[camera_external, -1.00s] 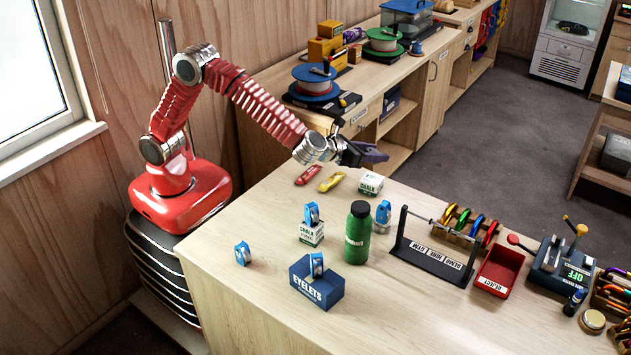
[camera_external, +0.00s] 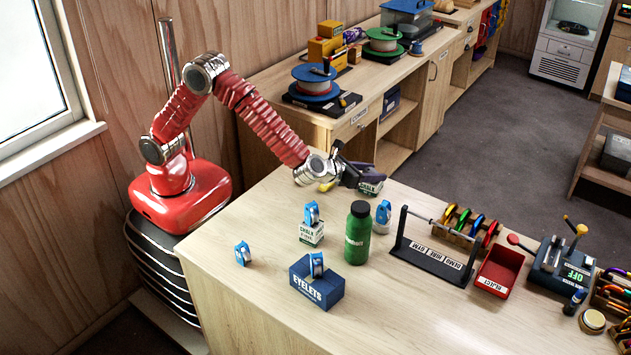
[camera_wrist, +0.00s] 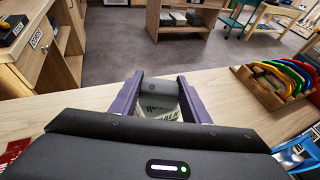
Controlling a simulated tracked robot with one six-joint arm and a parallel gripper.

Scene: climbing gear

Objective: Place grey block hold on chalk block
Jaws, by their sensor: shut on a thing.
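My gripper (camera_external: 368,174) is low over the back of the bench, with its purple fingers shut on the grey block hold. In the wrist view the grey block hold (camera_wrist: 157,90) shows as a dark grey block between the fingers. The white chalk block (camera_external: 371,188) with green lettering is directly below the gripper. Part of the chalk block also shows in the wrist view (camera_wrist: 160,109), just under the hold. The hold looks to be on or very close above it; I cannot tell whether they touch. My fingers and wrist hide much of both.
A second chalk box (camera_external: 311,233) bears a blue pulley. A green bottle (camera_external: 357,232), blue eyelets box (camera_external: 317,286) and black demo stand (camera_external: 432,255) stand nearer the front. A yellow item (camera_external: 327,186) lies partly under my wrist. The left front bench is mostly clear.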

